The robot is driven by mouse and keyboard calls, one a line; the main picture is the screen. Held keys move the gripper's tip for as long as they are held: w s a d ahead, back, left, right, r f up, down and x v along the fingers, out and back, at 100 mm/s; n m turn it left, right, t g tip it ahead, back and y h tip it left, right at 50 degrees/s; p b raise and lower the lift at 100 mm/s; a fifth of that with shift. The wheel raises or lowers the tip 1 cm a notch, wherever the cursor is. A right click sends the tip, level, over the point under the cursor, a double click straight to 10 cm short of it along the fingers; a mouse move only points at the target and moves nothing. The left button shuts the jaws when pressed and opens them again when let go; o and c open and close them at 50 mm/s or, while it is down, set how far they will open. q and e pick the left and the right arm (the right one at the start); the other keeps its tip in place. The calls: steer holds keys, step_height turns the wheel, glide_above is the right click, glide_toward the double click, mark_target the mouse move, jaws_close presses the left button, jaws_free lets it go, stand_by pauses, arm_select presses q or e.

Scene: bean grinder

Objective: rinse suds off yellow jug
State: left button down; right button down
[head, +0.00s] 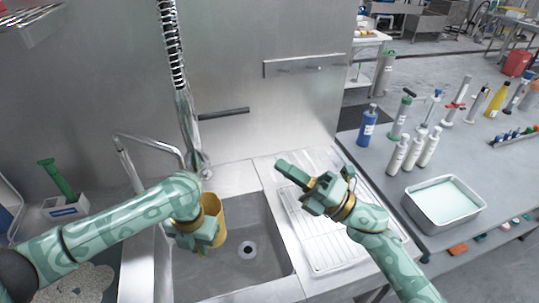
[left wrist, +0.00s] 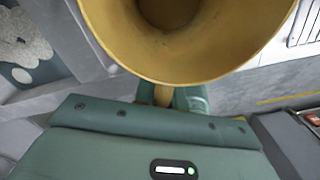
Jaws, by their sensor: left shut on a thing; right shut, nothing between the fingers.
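The yellow jug (head: 214,208) is over the left part of the sink basin (head: 245,275), partly hidden behind my left gripper (head: 196,243). My left gripper is shut on the jug's handle. In the left wrist view the wide mouth of the jug (left wrist: 185,62) faces the camera, and its handle (left wrist: 163,95) runs down between the fingers. I cannot make out suds on the jug's visible surface. The bent metal tap (head: 150,141) stands behind my left forearm. My right gripper (head: 284,167) is shut and empty above the drainboard.
A ribbed drainboard (head: 330,235) lies right of the basin. A coiled spray hose (head: 174,60) hangs behind the sink. On the right table are several bottles, including a blue one (head: 368,124), and a metal tray (head: 436,222) of pale liquid. A green-handled brush (head: 58,178) stands at left.

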arm_select(q)
steer(key=shift+s, duration=0.1)
stand_by(0.3)
steer(key=s+p, duration=0.6)
steer(key=s, duration=0.1)
steer(key=shift+s, duration=0.4)
stand_by(1.1)
steer(key=s+r+p, duration=0.4)
steer(key=s+p, duration=0.1)
steer(key=p, duration=0.2)
steer(key=shift+p, duration=0.35)
